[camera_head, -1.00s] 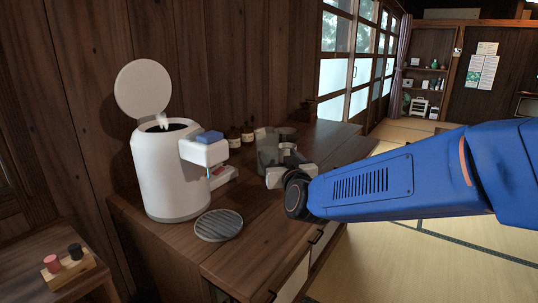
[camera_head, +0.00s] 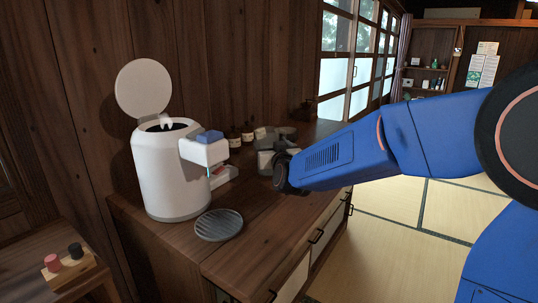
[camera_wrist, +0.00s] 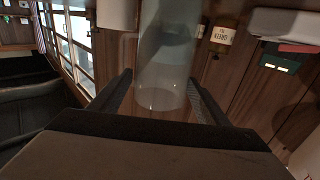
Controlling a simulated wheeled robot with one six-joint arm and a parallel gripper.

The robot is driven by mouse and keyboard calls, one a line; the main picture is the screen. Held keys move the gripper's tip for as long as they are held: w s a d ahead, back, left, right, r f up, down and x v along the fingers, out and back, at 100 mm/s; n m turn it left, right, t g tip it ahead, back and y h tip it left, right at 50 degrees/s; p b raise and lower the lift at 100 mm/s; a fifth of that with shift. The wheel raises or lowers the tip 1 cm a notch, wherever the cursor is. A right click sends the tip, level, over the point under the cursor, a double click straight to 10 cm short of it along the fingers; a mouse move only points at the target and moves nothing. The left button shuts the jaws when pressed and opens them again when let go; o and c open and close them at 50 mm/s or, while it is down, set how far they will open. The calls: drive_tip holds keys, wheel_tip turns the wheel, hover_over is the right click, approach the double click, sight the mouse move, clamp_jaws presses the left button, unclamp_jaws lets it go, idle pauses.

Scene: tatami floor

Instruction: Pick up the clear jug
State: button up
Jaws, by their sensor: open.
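The clear jug (camera_wrist: 163,62) stands out in the wrist view as a see-through cylinder. It lies between the two dark fingers of my gripper (camera_wrist: 160,80), which are open, one on each side, with no clear grip on it. In the head view my gripper (camera_head: 268,160) is over the cabinet top, beyond the white dispenser. There it and my arm largely hide the jug.
A white lidded dispenser (camera_head: 172,175) stands on the wooden cabinet (camera_head: 255,245), with a round grey drip grate (camera_head: 218,225) in front. Small labelled bottles (camera_head: 247,133) stand behind, by the wall. A small wooden holder (camera_head: 68,270) sits lower left. The cabinet's front right is clear.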

drive_tip(key=shift+w+a+f, duration=0.1)
drive_tip(key=shift+w+a, duration=0.1)
drive_tip(key=shift+w, duration=0.8)
drive_tip(key=shift+w+a+f, duration=0.1)
drive_tip(key=shift+w+a, duration=0.1)
drive_tip(key=shift+w, duration=0.75)
drive_tip(key=c, duration=1.3)
drive_tip(key=shift+r, duration=0.1)
drive_tip(key=shift+r, duration=0.15)
